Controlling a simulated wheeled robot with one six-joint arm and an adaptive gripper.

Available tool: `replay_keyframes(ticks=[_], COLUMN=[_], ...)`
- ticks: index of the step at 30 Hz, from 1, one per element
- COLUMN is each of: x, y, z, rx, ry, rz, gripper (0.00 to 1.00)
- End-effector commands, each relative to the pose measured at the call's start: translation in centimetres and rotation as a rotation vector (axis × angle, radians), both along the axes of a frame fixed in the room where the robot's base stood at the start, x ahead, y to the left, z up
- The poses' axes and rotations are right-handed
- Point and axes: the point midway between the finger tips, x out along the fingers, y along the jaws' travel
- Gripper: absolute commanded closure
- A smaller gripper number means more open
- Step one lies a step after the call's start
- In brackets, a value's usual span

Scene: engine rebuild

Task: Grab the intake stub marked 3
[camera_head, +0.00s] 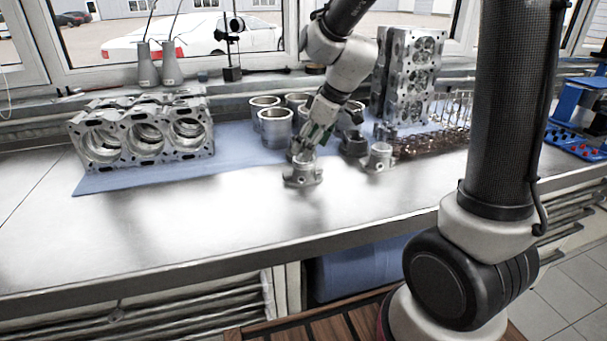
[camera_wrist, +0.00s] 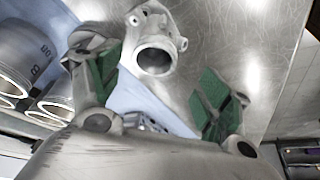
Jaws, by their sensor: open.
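A metal intake stub (camera_head: 302,174) with a flanged base stands on the steel bench top, at the front edge of the blue mat. It also shows in the wrist view (camera_wrist: 152,58), its round mouth facing the camera, just beyond and between my fingers. My gripper (camera_head: 302,150) is directly above this stub. In the wrist view my gripper (camera_wrist: 150,72) is open, its green pads apart with nothing held between them. A second similar stub (camera_head: 378,159) stands to the right. I cannot read a number 3 on either stub.
Cylinder liners (camera_head: 275,128) stand behind my gripper. An engine block (camera_head: 145,135) lies on the blue mat (camera_head: 110,184) at left, and a cylinder head (camera_head: 408,78) stands at back right. The bench front (camera_head: 190,235) is clear.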

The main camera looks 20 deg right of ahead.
Motion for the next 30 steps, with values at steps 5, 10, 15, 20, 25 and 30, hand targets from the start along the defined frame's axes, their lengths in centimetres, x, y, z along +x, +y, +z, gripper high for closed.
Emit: replay_keyframes(ticks=[5, 10, 15, 20, 25, 30], x=[0.7, 1.9, 2.4, 2.4, 2.4, 2.4], y=[0.5, 0.8, 1.4, 1.4, 1.4, 1.4], z=[-2.1, -4.6, -6.1, -6.1, -6.1, -6.1], rx=[-0.001, -0.001, 0.0, 0.0, 0.001, 0.001], ry=[0.004, 0.005, 0.001, 0.0, 0.001, 0.001], rz=[-0.002, -0.002, -0.001, -0.001, -0.002, -0.002], gripper=[0.22, 0.22, 0.22, 0.22, 0.41, 0.72])
